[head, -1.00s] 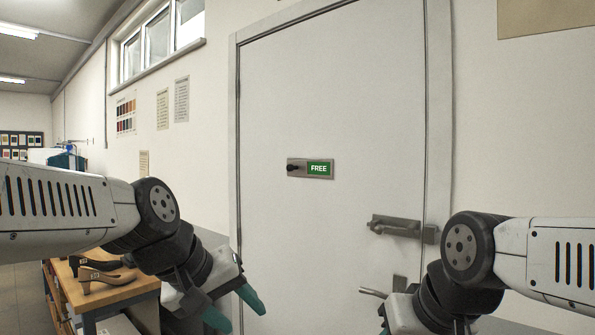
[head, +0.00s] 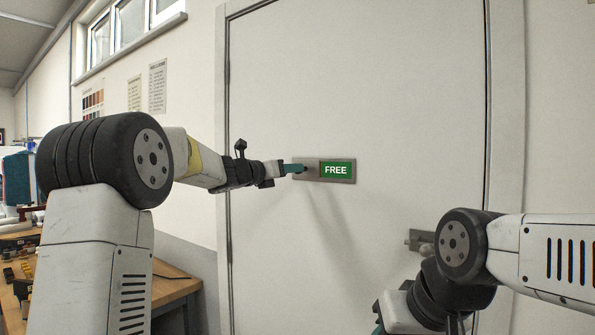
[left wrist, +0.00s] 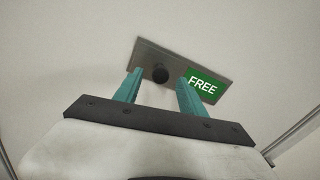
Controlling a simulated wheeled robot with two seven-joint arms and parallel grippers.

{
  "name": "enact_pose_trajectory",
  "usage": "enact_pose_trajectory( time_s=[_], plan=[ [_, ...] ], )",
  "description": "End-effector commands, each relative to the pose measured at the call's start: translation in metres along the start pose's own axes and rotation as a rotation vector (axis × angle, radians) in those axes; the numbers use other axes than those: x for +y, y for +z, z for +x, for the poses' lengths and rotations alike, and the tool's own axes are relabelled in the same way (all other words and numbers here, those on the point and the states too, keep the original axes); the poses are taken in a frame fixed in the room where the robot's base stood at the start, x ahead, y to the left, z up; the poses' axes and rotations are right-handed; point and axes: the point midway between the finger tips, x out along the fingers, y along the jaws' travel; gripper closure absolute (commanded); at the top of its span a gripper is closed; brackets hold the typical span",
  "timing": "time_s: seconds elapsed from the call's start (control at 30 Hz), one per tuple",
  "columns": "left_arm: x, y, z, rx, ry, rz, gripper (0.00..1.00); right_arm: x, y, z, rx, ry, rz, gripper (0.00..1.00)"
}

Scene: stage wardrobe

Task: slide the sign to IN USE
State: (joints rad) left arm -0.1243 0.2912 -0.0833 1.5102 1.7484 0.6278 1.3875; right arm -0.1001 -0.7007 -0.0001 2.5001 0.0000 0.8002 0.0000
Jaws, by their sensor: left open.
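The sign is a grey metal plate (head: 312,175) on the white door, with a green window reading FREE (head: 337,170) at its right. The plate also shows tilted in the left wrist view (left wrist: 145,52). Its black knob (left wrist: 160,73) is at the left part of the plate. My left gripper (head: 298,168) is at the plate's left end, and its fingers hide most of the knob in the head view. In the left wrist view its open teal fingers (left wrist: 159,78) appear on either side of the knob; contact cannot be told. My right gripper (head: 380,325) is low, mostly cut off.
A door latch (head: 419,240) is at the lower right, partly behind my right arm. A wooden bench (head: 172,291) with small items stands at the lower left. The door (head: 390,80) around the sign is clear.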

Motion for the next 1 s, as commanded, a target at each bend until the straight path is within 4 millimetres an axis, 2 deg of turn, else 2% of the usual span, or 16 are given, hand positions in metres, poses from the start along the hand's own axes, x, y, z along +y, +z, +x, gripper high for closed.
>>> enact_pose_trajectory(
  time_s=[0.1,0.3,0.63,0.87,0.9,1.0],
  plan=[
    [-0.001,-0.001,0.021,0.001,-0.003,0.002,0.52,0.0,0.0,0.0,0.0,0.0,0.0,0.64],
    [-0.001,-0.001,0.042,0.002,-0.001,0.004,0.52,0.0,0.0,0.0,0.0,0.0,0.0,0.64],
    [0.0,0.0,0.045,0.001,0.0,0.004,0.52,0.0,0.0,0.0,0.0,0.0,0.0,0.64],
    [-0.001,-0.001,0.045,0.001,-0.001,0.004,0.97,0.0,0.0,0.0,0.0,0.0,0.0,0.64],
    [-0.001,-0.001,0.045,0.002,-0.001,0.004,1.0,0.0,0.0,0.0,0.0,0.0,0.0,0.64],
    [-0.001,-0.001,0.045,0.002,-0.001,0.004,1.0,0.0,0.0,0.0,0.0,0.0,0.0,0.64]
  ],
)
